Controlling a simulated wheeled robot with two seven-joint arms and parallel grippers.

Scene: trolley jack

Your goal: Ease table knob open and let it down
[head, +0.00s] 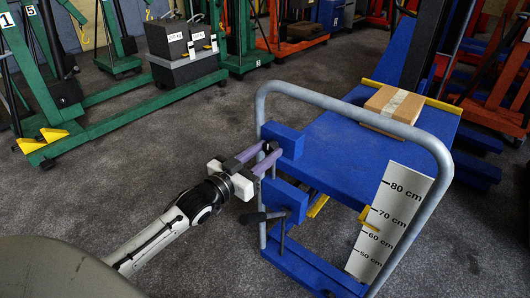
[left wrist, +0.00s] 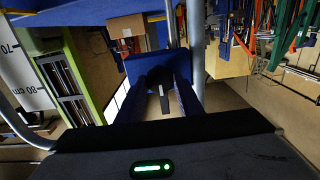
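The blue lift table (head: 340,150) has a grey tube handle (head: 437,150) and two blue blocks on its near side. A small dark table knob (head: 269,147) sits at the upper block. My left gripper (head: 274,150) reaches it from the left, with its lilac fingers apart and on either side of the knob. In the left wrist view the dark knob (left wrist: 161,78) shows between the two fingertips; whether they touch it I cannot tell. A black lever (head: 262,217) sticks out below, near the lower block. My right gripper is not in view.
A cardboard box (head: 394,104) lies on the table top. A height scale (head: 390,215) marked in cm stands at the table's right side. Green stands (head: 110,110) and dark weights (head: 185,50) are at the back left. Grey floor is clear around my left arm.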

